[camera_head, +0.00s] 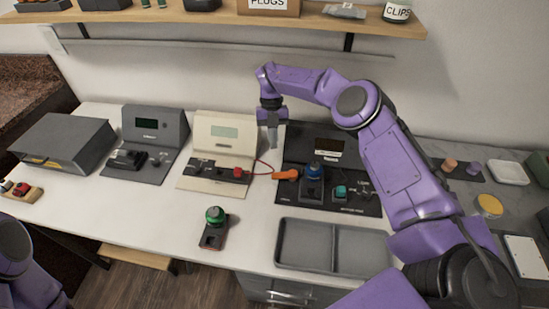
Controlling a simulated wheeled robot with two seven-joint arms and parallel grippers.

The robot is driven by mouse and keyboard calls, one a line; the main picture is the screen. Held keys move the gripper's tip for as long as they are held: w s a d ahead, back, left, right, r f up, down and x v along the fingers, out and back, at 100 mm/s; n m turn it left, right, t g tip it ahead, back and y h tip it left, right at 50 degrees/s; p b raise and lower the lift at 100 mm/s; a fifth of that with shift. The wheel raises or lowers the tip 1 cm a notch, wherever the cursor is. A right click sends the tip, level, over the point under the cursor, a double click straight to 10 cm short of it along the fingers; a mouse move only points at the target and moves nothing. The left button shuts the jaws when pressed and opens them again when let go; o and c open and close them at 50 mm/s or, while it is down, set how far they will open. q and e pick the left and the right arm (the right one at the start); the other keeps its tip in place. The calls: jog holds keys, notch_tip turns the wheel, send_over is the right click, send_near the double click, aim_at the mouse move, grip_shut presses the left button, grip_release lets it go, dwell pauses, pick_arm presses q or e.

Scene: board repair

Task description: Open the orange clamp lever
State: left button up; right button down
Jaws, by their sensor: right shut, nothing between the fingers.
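The orange clamp lever (287,174) lies at the left edge of the black test station (300,205), pointing left from the blue-topped clamp part (314,171). My right gripper (272,143) points down above and slightly left of the lever. It is shut and looks empty, apart from the lever in the picture. Its exact height over the station cannot be told. On the left, part of my left arm shows at the lower edge, and its gripper is out of view.
A cream device (217,157) with a red lead stands left of the station. A green-knobbed device (214,226) and a grey two-part tray (332,270) lie in front. A shelf (220,18) runs above.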

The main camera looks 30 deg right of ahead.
aim_at(284, 175)
jog(key=p+x, duration=0.1)
jog(key=x, duration=0.2)
jog(key=shift+s+f, duration=0.25)
jog(key=s+p, duration=0.1)
jog(key=s+a+p, duration=0.1)
jog(key=shift+s+a+p, duration=0.15)
jog(key=shift+s+p, duration=0.2)
jog(key=shift+s+a, duration=0.15)
jog(key=shift+s, duration=0.2)
jog(key=shift+s+f, duration=0.1)
jog(key=shift+f, duration=0.15)
